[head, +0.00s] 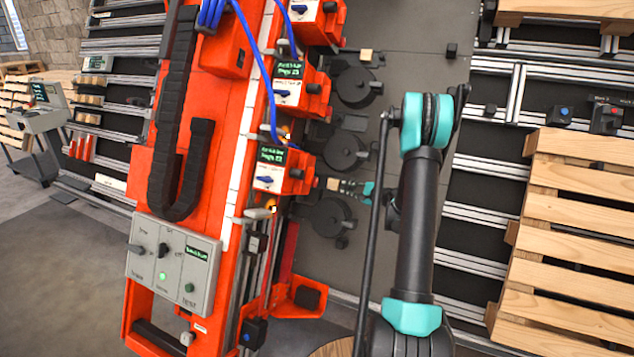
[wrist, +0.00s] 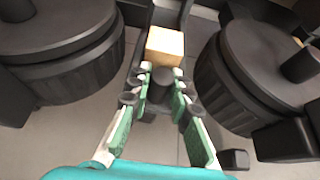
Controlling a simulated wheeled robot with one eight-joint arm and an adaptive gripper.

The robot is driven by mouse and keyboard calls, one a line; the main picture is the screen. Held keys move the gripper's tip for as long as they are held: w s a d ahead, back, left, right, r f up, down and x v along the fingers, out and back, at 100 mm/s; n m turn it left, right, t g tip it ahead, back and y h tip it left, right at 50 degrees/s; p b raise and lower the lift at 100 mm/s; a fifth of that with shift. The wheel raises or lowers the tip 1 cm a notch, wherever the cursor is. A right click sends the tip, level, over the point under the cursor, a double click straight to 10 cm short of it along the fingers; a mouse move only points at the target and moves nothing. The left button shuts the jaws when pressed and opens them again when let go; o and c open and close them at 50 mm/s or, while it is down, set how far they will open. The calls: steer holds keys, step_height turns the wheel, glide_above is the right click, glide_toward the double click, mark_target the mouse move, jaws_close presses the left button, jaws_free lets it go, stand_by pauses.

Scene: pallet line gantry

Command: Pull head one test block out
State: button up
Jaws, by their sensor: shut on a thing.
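A pale wooden block (wrist: 165,46) sits between two dark ribbed drums in the wrist view. In front of it is a dark round knob (wrist: 162,75), which appears to be on the block. My gripper (wrist: 161,82) has its green fingers closed around the knob, with the tips close to the block's near face. In the head view my gripper (head: 345,187) reaches in from the right, between two black round units beside the lowest orange head (head: 283,168).
Dark drums (wrist: 60,60) (wrist: 265,70) stand close on both sides of my fingers. Another wooden block (head: 366,55) shows higher up. More orange heads (head: 300,88) line the red gantry. A grey control panel (head: 172,262) is at lower left; stacked pallets (head: 570,230) are at right.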

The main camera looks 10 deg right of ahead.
steer(key=shift+o, duration=0.2)
steer(key=shift+s+d, duration=0.5)
steer(key=shift+d, duration=0.3)
steer(key=shift+s+d, duration=0.5)
steer(key=shift+d, duration=0.25)
steer(key=o, duration=0.8)
steer(key=v, duration=0.9)
stand_by(0.3)
